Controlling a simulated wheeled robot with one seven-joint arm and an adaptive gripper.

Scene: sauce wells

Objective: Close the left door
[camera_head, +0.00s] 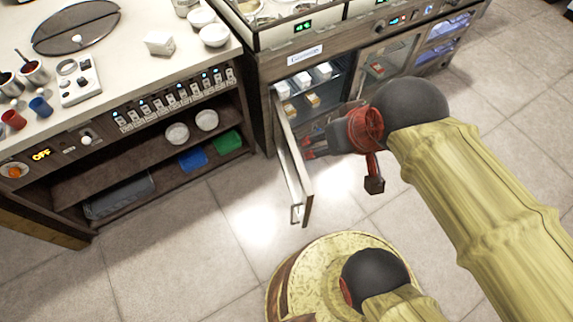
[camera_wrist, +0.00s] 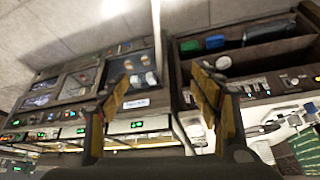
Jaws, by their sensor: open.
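The left door (camera_head: 293,165) of the refrigerated counter stands open, swung out toward the viewer in the head view. Its edge shows as a thin upright strip (camera_wrist: 157,40) in the wrist view, between my fingers in the picture. My gripper (camera_head: 309,147) is to the right of the door, on its inner side, in front of the open compartment. In the wrist view my gripper (camera_wrist: 161,84) has its two fingers wide apart with nothing held. I cannot tell whether a finger touches the door.
The open compartment (camera_head: 312,88) holds several small containers. The glass door (camera_head: 388,62) to its right is shut. A counter with open shelves (camera_head: 150,150) stands at the left. The tiled floor (camera_head: 190,240) in front is clear.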

